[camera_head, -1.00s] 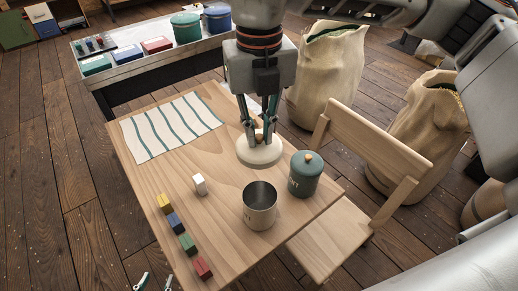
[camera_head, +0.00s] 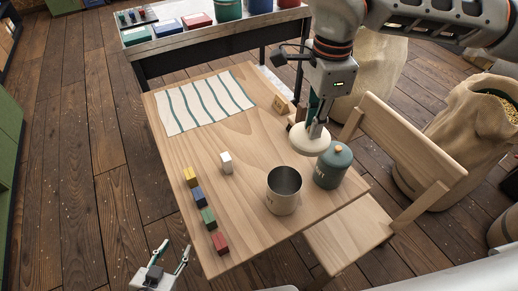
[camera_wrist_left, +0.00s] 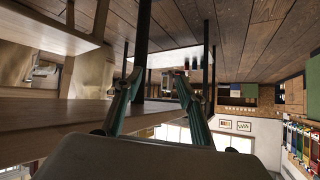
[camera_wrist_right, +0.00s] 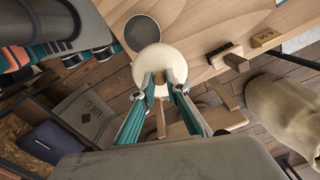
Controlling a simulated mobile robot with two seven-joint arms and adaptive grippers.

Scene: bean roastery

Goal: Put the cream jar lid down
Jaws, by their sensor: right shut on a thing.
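My right gripper (camera_head: 316,130) is shut on the knob of the round cream jar lid (camera_head: 308,141). The lid is level and appears over the table's right edge, behind the teal jar; its height above the wood is unclear. It also shows in the right wrist view (camera_wrist_right: 150,62), between the fingers and the jar opening. The open cream jar (camera_head: 284,193) stands upright on the table (camera_head: 240,220), its dark inside showing. The lidded teal jar (camera_head: 332,170) stands right of it. My left gripper (camera_head: 168,258) is open and empty, low beside the table's front left corner.
A striped cloth (camera_head: 205,103) lies at the back. A labelled wooden block (camera_head: 280,104) is near the right edge. A chair (camera_head: 355,230) stands close on the right.

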